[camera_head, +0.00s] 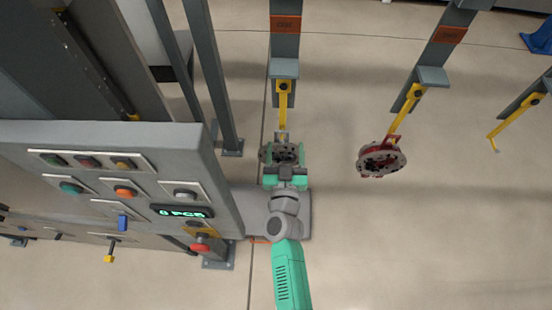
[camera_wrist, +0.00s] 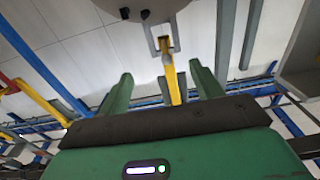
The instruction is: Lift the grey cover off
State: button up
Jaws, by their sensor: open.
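The grey cover (camera_head: 270,155) is a round dark-grey part with holes, hanging from a yellow hook (camera_head: 283,103) in the middle of the head view. In the wrist view its rounded underside (camera_wrist: 150,8) shows at the top edge, with a bracket joined to the yellow hook (camera_wrist: 171,80). My gripper (camera_head: 286,172) is at the near side of the cover in the head view. In the wrist view its two green fingers (camera_wrist: 160,75) are spread, with the hook showing between them. Nothing is gripped. Whether the fingers touch the cover cannot be told.
A red round part (camera_head: 381,160) hangs from another hook to the right. A further yellow hook (camera_head: 512,120) at far right is empty. A grey control panel (camera_head: 120,150) with buttons and a display stands close on the left. Open floor (camera_head: 430,240) lies at lower right.

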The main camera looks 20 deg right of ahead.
aim_at(282, 134)
jog(key=w+f+b, duration=0.1)
jog(key=w+f, duration=0.1)
jog(key=f, duration=0.1)
jog(key=shift+w+d+b, duration=0.15)
jog(key=shift+w+b, duration=0.2)
jog(key=b+x, duration=0.1)
jog(key=x, duration=0.3)
jog(key=shift+w+b, duration=0.3)
jog(key=shift+b, duration=0.1)
jog(key=shift+r, duration=0.15)
grip_shut()
